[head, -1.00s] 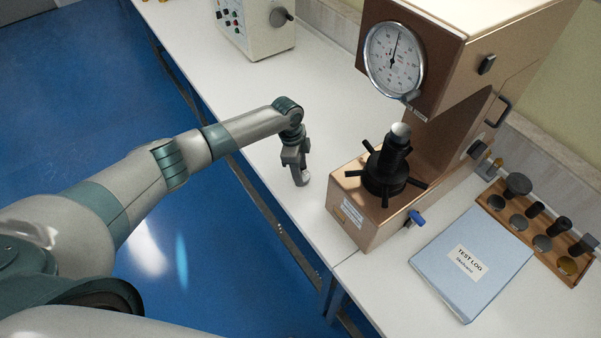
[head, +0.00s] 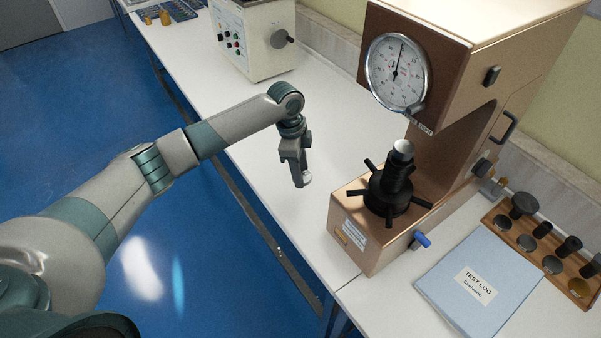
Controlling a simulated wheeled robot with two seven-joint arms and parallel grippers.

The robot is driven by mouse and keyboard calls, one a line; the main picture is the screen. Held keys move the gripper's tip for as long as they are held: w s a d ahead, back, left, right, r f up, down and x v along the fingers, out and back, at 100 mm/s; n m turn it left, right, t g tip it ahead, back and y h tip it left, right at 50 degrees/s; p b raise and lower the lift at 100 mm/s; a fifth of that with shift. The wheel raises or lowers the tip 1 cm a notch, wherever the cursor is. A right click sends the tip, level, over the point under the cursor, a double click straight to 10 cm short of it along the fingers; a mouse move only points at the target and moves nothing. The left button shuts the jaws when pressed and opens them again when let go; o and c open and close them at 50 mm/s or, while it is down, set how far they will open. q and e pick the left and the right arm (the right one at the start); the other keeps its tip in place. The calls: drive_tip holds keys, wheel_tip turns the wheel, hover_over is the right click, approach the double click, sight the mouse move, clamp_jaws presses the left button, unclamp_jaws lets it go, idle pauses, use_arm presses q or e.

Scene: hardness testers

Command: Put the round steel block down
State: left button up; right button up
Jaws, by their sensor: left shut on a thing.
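My left gripper (head: 302,180) points down over the white bench, left of the copper-coloured hardness tester. It is shut on the round steel block (head: 307,178), a small pale piece that shows at the fingertips and is partly hidden by them. I cannot tell whether the block touches the bench top. My right gripper is not in view.
The hardness tester (head: 455,62) has a dial and a black spoked handwheel (head: 386,190). A blue test log (head: 478,285) and a wooden rack (head: 530,250) of parts lie right of it. A cream control box (head: 255,40) stands farther back. The white bench (head: 335,115) between box and tester is bare.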

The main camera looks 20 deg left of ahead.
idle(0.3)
use_arm(q)
drive_tip(key=shift+d+r+n, duration=0.15)
drive_tip(key=shift+r+n, duration=0.15)
drive_tip(key=shift+r, duration=0.2)
drive_tip(key=s+d+r+n+t+b, duration=0.1)
drive_tip(key=s+r+n+b, duration=0.25)
drive_tip(key=r+n, duration=0.5)
drive_tip(key=s+a+r+n+y+b, duration=0.1)
drive_tip(key=s+r+n, duration=0.2)
drive_tip(key=s, duration=0.3)
drive_tip(key=s+a+r+n+b, duration=0.1)
drive_tip(key=s+r+n, duration=0.3)
drive_tip(key=s, duration=0.2)
drive_tip(key=shift+s+a+t+y, duration=0.15)
drive_tip(key=shift+s+t+y, duration=0.15)
drive_tip(key=shift+s+y, duration=0.1)
drive_tip(key=shift+n, duration=0.25)
